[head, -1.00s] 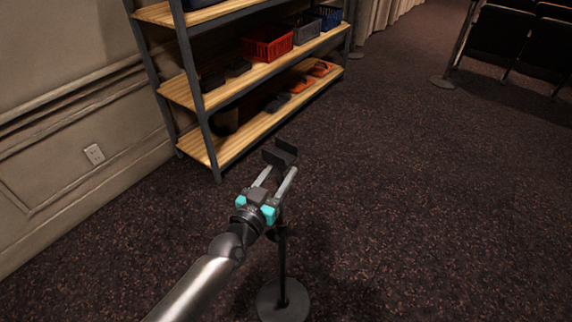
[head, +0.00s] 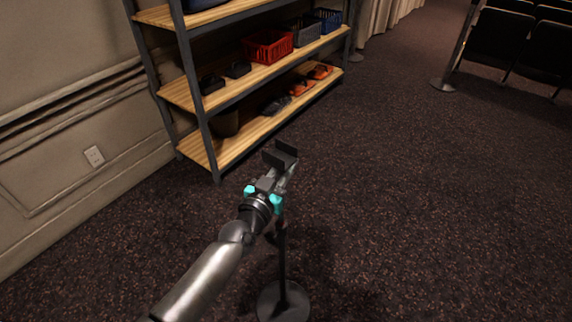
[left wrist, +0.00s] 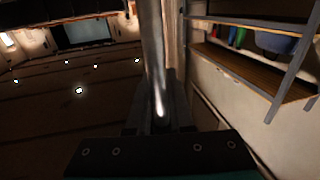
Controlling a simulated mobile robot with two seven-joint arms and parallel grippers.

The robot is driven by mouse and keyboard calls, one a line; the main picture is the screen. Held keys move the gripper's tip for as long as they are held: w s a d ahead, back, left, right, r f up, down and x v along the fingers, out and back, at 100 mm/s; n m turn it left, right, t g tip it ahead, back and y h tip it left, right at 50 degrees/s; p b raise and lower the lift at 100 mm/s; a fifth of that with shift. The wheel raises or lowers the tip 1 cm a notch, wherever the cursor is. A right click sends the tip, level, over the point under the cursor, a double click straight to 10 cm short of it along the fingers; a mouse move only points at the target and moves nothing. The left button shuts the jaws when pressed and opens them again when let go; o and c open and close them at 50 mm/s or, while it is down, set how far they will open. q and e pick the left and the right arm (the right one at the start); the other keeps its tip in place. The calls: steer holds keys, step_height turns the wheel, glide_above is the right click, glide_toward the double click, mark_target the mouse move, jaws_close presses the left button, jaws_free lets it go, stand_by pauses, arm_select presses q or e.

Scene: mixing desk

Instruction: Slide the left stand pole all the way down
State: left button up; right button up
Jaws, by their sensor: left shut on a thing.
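The left stand has a round dark base (head: 283,303) on the carpet and a dark upright lower tube (head: 283,265). A small dark fitting sits on the tube just below my left gripper. My left gripper (head: 280,157) is over the stand, with its dark fingertips close together, shut on the stand pole. In the left wrist view, the shiny metal pole (left wrist: 153,60) runs up between the dark fingers (left wrist: 158,118). In the head view, the gripper and wrist hide most of the upper pole. My right gripper is out of view.
A shelf unit (head: 235,145) with a red basket (head: 267,47) stands behind, against the panelled wall (head: 60,110). Dark seats (head: 505,40) and another stand base (head: 443,84) are at the upper right. The carpet (head: 430,210) to the right is clear.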

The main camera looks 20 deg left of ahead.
arm_select(q)
jaws_close()
stand_by(0.9)
